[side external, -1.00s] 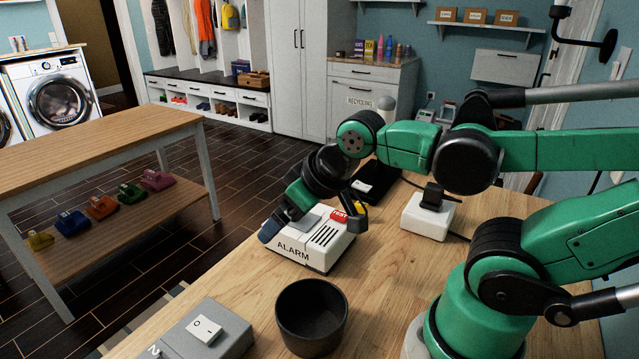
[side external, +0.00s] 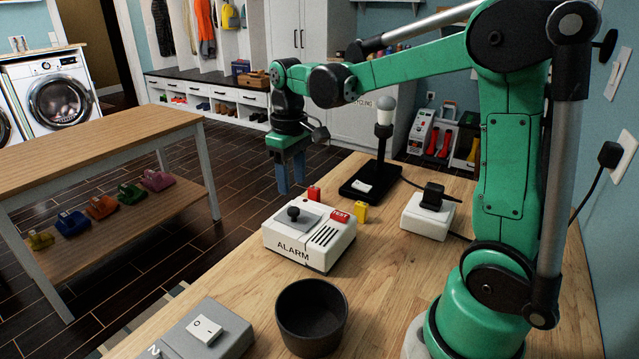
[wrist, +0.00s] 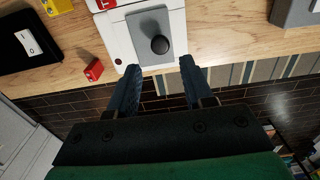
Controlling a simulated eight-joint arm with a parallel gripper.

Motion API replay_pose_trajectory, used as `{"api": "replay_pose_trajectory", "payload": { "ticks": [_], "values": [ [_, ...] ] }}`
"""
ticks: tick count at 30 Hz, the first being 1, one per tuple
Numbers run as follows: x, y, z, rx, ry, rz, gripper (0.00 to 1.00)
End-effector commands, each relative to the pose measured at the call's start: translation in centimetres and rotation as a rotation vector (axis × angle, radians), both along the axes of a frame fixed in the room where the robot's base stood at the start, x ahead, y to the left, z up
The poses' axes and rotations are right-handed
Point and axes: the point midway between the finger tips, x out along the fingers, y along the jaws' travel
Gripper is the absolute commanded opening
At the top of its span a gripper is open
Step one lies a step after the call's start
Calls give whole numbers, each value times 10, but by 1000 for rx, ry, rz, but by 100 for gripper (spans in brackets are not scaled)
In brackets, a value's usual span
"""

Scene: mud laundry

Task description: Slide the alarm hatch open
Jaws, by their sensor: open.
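The white alarm box (side external: 314,262) stands on the wooden worktop, with "ALARM" on its front, a red TEST button (side external: 340,216) and dark speaker slots. Its grey hatch plate (side external: 287,221) with a round black knob (side external: 293,212) covers the left part of the top; I see no open gap beside it. The hatch (wrist: 148,27) and knob (wrist: 160,44) also show in the wrist view. My gripper (side external: 291,186) is open and empty, pointing down behind the box, apart from it. In the wrist view its two blue-grey fingers (wrist: 159,66) lie either side of the knob's line, short of the box.
A small red block (side external: 313,194) and a yellow block (side external: 361,212) sit behind the box. A lamp on a black base (side external: 371,183) and a white socket box (side external: 428,219) stand behind right. A black bowl (side external: 312,317) and a grey switch box (side external: 200,336) are in front.

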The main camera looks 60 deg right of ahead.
Motion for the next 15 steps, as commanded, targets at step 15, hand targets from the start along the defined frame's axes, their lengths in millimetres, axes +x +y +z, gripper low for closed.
{"api": "replay_pose_trajectory", "payload": {
  "ticks": [15],
  "values": [
    [0,0,-55,-1,-1,0,46]
  ]
}}
